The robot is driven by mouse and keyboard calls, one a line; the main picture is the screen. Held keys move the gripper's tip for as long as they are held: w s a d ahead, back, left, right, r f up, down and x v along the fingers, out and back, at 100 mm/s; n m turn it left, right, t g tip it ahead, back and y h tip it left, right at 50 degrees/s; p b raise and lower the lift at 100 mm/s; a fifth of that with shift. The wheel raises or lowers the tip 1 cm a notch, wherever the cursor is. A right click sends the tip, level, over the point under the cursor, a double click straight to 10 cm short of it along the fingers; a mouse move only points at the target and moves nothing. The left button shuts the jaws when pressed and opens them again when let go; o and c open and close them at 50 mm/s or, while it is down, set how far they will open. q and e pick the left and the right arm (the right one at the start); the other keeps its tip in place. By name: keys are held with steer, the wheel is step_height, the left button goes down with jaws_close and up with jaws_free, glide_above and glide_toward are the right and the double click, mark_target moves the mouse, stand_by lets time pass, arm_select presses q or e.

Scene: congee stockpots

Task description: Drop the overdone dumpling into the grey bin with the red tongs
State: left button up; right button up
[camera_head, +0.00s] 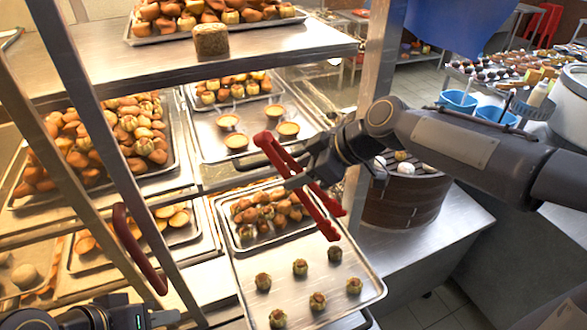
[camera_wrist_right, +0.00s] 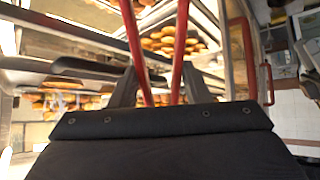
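The red tongs (camera_head: 318,196) are held by my right gripper (camera_head: 297,180) above the front tray (camera_head: 240,268); their tips point down over its far right part. In the right wrist view the red tong arms (camera_wrist_right: 180,45) run between my two dark fingers. One dumpling (camera_head: 335,253) looks darker than the others, such as the pale-sided one (camera_head: 300,267). My left gripper (camera_head: 165,318) shows only partly at the bottom left; its opening is unclear. I cannot clearly identify the grey bin.
A smaller tray of browned pieces (camera_head: 268,212) sits on the front tray's back part. Rack posts (camera_head: 375,80) and a red handle (camera_head: 138,250) stand nearby. A round steamer (camera_head: 400,200) stands right of the tray on a steel counter (camera_head: 440,240) with bare space.

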steer(key=d+m+t, duration=0.1)
steer(key=d, duration=0.1)
steer(key=w+d+m+t, duration=0.1)
steer(key=d+m+t, duration=0.1)
steer(key=shift+p, duration=0.3)
steer(key=shift+f, duration=0.1)
steer(key=shift+f, duration=0.1)
step_height(320, 180, down, 10)
steer(key=b, duration=0.7)
steer(key=shift+b, duration=0.4)
steer(key=shift+c, duration=0.3)
